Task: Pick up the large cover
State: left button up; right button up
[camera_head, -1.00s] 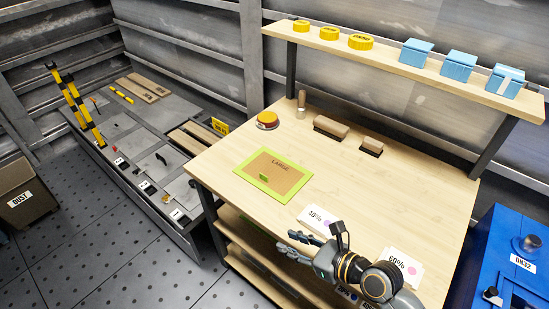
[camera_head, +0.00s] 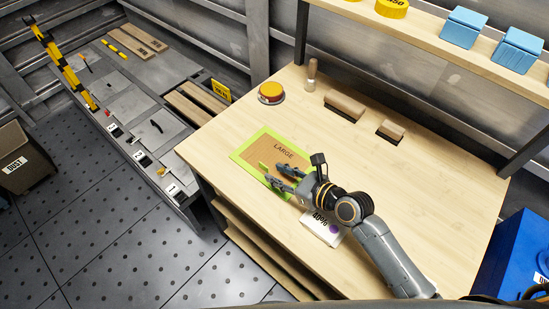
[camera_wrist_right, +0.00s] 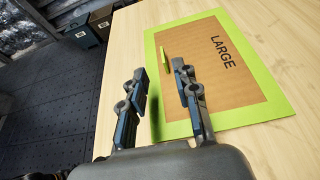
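The large cover (camera_head: 272,148) lies flat on the wooden workbench. It is a brown panel with a bright green border and the word LARGE, and it also shows in the right wrist view (camera_wrist_right: 236,86). A small green upright handle (camera_wrist_right: 166,62) stands near its left edge in that view. My right gripper (camera_head: 272,174) is open and empty over the near edge of the cover. In the right wrist view its two fingers (camera_wrist_right: 160,72) are spread, with the handle just beyond the tips and between their lines. It hides part of the cover's near border. My left gripper is not in view.
A white card (camera_head: 322,228) lies under my right wrist. An orange round button (camera_head: 271,91), a wooden-handled stamp (camera_head: 312,72) and two brown-topped blocks (camera_head: 345,105) stand farther back. A shelf (camera_head: 430,42) overhangs the back. The bench's right side is clear.

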aim_at(262, 164)
jog(key=shift+x, duration=1)
jog(key=shift+w+r+x, duration=0.1)
jog(key=shift+w+x, duration=0.05)
jog(key=shift+x, duration=1.2)
jog(key=shift+w+r+x, duration=0.15)
jog(key=shift+x, duration=1.2)
jog(key=shift+s+d, duration=0.1)
jog(key=shift+d, duration=0.05)
jog(key=shift+c, duration=0.8)
grip_shut()
